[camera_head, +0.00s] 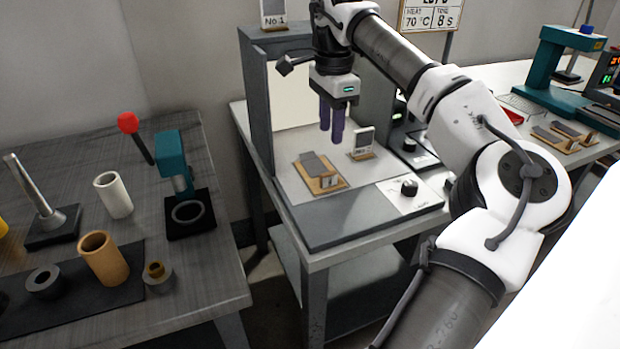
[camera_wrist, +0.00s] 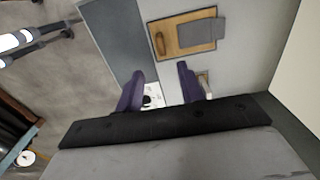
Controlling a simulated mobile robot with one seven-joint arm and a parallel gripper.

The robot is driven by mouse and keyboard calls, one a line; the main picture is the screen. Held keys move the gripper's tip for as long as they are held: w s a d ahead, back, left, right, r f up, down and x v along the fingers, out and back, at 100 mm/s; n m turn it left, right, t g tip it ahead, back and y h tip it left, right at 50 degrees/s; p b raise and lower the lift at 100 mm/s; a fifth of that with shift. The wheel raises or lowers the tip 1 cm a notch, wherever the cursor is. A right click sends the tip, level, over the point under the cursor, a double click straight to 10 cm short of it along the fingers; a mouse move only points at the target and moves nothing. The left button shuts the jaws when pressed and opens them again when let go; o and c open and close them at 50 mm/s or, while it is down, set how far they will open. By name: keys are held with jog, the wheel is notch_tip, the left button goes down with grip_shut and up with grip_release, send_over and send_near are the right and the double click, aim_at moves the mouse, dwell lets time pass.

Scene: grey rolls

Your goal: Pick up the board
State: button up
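A small wooden board (camera_head: 313,186) with a grey plate on it lies flat on the light work surface of the middle station. The board also shows in the wrist view (camera_wrist: 168,30), at the top, with a small wooden piece on its bare side. My gripper (camera_head: 331,133) hangs above the station, fingers pointing down, above and apart from the board. In the wrist view its two purple fingers (camera_wrist: 160,72) are spread with nothing between them. The board lies beyond the fingertips there.
A small upright card (camera_head: 362,142) stands right of the board, near a panel with a black knob (camera_head: 408,187). A grey upright wall (camera_head: 256,95) bounds the station at left. The left table (camera_head: 205,255) holds rolls and a teal press (camera_head: 172,160). Similar boards (camera_head: 565,135) lie at right.

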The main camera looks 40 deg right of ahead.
aim_at(329, 173)
notch_tip(329, 173, down, 12)
jog(key=shift+f, duration=0.15)
dwell(0.4)
jog(key=shift+c, duration=0.5)
grip_shut()
